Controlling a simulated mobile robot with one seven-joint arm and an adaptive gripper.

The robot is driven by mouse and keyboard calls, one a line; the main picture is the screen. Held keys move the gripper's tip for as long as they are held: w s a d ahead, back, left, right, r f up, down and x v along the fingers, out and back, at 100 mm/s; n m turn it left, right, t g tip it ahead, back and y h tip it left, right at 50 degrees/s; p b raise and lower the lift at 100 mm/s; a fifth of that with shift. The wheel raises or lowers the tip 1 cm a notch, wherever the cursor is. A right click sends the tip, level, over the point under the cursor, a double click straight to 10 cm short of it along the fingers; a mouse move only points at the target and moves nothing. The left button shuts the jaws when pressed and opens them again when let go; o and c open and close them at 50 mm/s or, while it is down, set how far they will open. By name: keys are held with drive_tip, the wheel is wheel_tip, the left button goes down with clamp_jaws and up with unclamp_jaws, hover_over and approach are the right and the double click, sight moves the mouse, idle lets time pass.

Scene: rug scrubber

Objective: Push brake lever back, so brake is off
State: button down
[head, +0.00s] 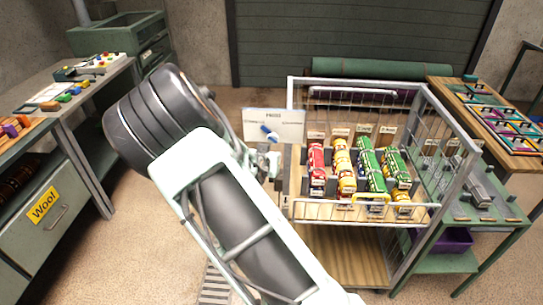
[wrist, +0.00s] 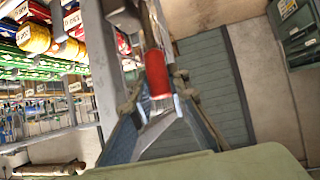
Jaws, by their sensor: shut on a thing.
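My gripper (wrist: 157,98) is shut on a red cylindrical grip (wrist: 157,72), which I take to be the brake lever's handle. The grip sits between the two fingers in the wrist view. In the head view my gripper (head: 268,161) is at the left side of a wire-sided cart (head: 291,122), largely behind my arm. The red grip is hidden there. A white sign plate (head: 287,119) with a blue pointer or handle (head: 270,133) stands just behind my gripper. I cannot tell how far the lever is tilted.
The cart holds rows of red, yellow and green rolls (head: 370,170). A green table (head: 485,212) stands at the right. The floor between bench and cart is partly hidden by my arm.

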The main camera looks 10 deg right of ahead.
drive_tip(key=c, duration=1.8)
unclamp_jaws()
